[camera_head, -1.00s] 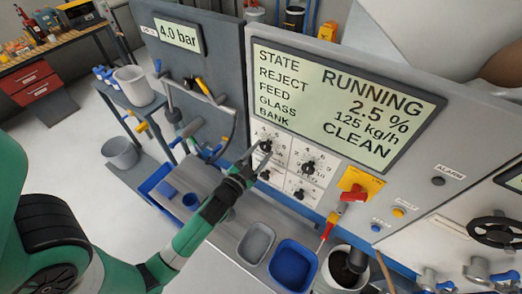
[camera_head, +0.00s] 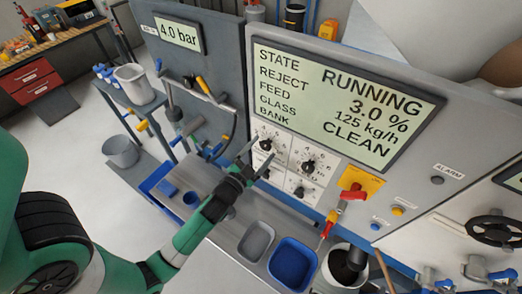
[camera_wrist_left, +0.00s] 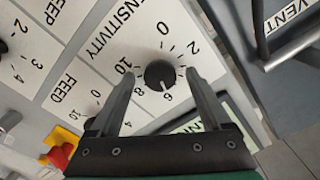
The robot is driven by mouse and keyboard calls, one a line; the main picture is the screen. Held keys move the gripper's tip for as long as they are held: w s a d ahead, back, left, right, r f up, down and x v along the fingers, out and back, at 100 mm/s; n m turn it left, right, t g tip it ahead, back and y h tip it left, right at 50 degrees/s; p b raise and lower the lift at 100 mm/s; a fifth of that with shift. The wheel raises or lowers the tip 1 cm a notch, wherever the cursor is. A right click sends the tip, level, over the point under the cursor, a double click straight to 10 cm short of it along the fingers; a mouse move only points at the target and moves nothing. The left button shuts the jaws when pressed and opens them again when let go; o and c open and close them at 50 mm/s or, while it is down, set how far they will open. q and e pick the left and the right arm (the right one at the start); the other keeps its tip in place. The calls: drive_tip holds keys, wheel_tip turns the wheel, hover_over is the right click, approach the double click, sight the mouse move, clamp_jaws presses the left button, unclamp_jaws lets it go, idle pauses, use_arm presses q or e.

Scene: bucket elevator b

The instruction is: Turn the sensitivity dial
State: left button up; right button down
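The sensitivity dial (camera_wrist_left: 160,75) is a round black knob on a white panel. In the left wrist view its light mark points near the 6. In the head view the dial (camera_head: 266,145) is at the upper left of the dial group. My left gripper (camera_head: 259,158) is open in front of the panel, just below and left of the dial. In the left wrist view its two fingers (camera_wrist_left: 159,80) stand apart on either side of the dial, with gaps between them and the knob. My right gripper is not in view.
Other black dials (camera_head: 309,167) sit beside and below on the panel. The screen (camera_head: 345,100) above reads REJECT 3.0 %. A red and yellow switch (camera_head: 355,190) is to the right. A grey bin (camera_head: 257,240) and a blue bin (camera_head: 292,265) stand below.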

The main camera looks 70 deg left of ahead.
use_arm(q)
drive_tip(key=b+v, duration=0.5)
drive_tip(key=v, duration=0.6)
drive_tip(key=shift+s, duration=0.3)
drive_tip(key=shift+d, duration=0.15)
